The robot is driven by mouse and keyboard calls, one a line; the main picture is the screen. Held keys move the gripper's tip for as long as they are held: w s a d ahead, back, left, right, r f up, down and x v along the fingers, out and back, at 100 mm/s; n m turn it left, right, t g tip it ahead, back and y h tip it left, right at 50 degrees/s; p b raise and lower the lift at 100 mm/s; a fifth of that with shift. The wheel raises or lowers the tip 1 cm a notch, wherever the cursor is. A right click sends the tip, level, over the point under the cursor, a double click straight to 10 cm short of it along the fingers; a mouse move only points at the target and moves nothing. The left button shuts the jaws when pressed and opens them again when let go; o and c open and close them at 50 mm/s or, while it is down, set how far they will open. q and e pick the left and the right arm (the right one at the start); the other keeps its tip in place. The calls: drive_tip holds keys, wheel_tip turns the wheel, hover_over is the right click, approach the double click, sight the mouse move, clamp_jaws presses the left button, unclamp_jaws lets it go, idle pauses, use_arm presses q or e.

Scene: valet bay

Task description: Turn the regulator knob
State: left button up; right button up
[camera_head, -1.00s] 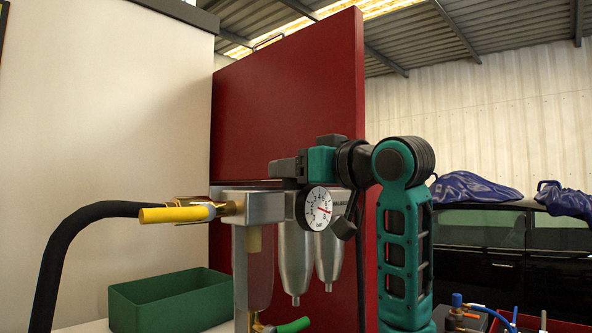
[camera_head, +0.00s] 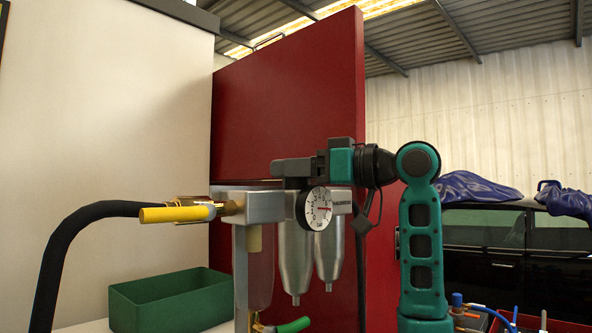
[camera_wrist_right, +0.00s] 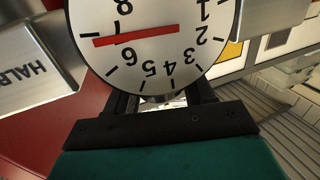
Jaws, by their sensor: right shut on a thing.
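The filter-regulator unit (camera_head: 262,206) is a grey metal block with a round white pressure gauge (camera_head: 319,208) on its front. My right gripper (camera_head: 288,172) is at the top of this block, just above the gauge, and is shut on the regulator knob. The fingers hide the knob. In the right wrist view, the gauge (camera_wrist_right: 165,60) shows upside down above my right gripper (camera_wrist_right: 160,103). Its red needle points between 6 and 7. My left gripper is not in view.
A yellow-ended fitting (camera_head: 178,213) with a black hose (camera_head: 66,240) juts out left of the block. Metal bowls (camera_head: 296,250) hang below it. A green bin (camera_head: 165,300) stands lower left. A red panel (camera_head: 290,100) is close behind. A dark car (camera_head: 500,250) is at right.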

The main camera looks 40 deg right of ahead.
drive_tip(key=shift+n+g+y, duration=0.9)
drive_tip(key=shift+n+y, duration=0.3)
drive_tip(key=shift+y, duration=0.5)
drive_tip(key=shift+n+y, duration=0.3)
drive_tip(key=shift+y, duration=0.1)
drive_tip(key=o, duration=0.9)
drive_tip(key=shift+o, duration=0.2)
drive_tip(key=shift+s+d, duration=0.35)
drive_tip(key=shift+s, duration=0.05)
drive_tip(key=b+v, duration=0.2)
drive_tip(key=v, duration=1)
drive_tip(key=shift+r, duration=0.2)
